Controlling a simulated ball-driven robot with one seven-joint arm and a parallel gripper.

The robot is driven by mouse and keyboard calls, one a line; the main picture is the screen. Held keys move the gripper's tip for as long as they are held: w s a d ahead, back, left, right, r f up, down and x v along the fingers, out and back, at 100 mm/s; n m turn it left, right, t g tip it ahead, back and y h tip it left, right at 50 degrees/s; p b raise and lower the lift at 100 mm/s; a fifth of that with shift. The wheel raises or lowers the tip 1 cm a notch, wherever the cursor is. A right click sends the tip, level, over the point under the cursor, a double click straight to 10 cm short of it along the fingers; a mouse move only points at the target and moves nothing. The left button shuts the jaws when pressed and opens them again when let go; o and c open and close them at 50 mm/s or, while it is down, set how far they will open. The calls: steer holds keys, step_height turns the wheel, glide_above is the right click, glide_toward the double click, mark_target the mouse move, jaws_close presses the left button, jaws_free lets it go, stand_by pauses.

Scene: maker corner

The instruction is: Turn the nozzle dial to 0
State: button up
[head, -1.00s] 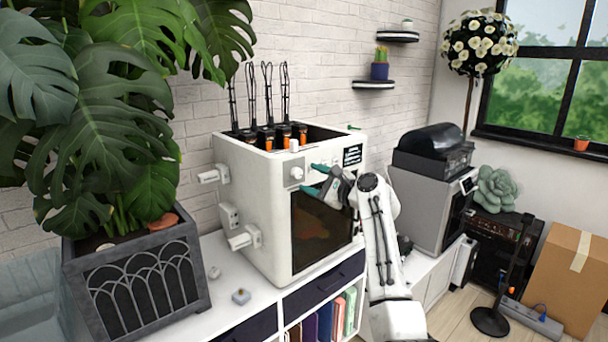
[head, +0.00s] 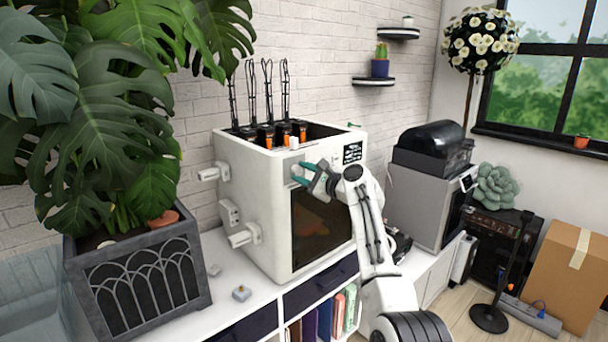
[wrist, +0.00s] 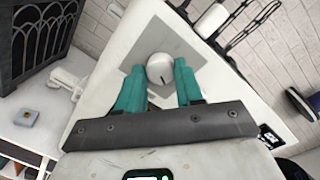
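The nozzle dial is a round white knob (wrist: 160,69) with a dark pointer mark, set on a grey square plate (wrist: 190,40) on the front of the white printer (head: 262,200). In the wrist view, the teal fingers of my gripper (wrist: 157,78) stand on both sides of the knob. The left finger looks a little apart from it and the right finger is close to its edge; I cannot tell whether it touches. In the head view, my gripper (head: 299,173) is at the printer's upper front and hides the knob. No scale numbers are legible.
The printer stands on a white cabinet (head: 208,297) with small loose parts, one a grey block (head: 241,293). A large plant in a dark planter (head: 140,280) is at left. A grey machine (head: 425,205) stands to the right. Black cables (head: 267,90) rise from the printer's top.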

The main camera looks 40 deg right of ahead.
steer(key=c, duration=0.6)
steer(key=shift+o, duration=0.2)
steer(key=shift+f+n+b, duration=0.1)
steer(key=shift+n+b, duration=0.2)
steer(key=shift+n, duration=0.1)
steer(key=n+b, duration=0.3)
steer(key=n, duration=0.1)
steer(key=shift+f, duration=0.1)
steer(key=n+b, duration=0.1)
steer(key=n, duration=0.2)
steer(key=n+b, duration=0.2)
steer(key=n, duration=0.1)
steer(key=shift+a+g+h+b, duration=0.1)
steer(key=shift+g+h+b, duration=0.2)
steer(key=shift+h, duration=0.1)
steer(key=n+b, duration=0.3)
steer(key=n, duration=0.3)
steer(key=shift+f+h, duration=0.1)
steer(key=shift+h, duration=0.3)
steer(key=n+b, duration=0.3)
steer(key=n, duration=0.2)
steer(key=shift+n+h, duration=0.3)
steer(key=shift+n, duration=0.1)
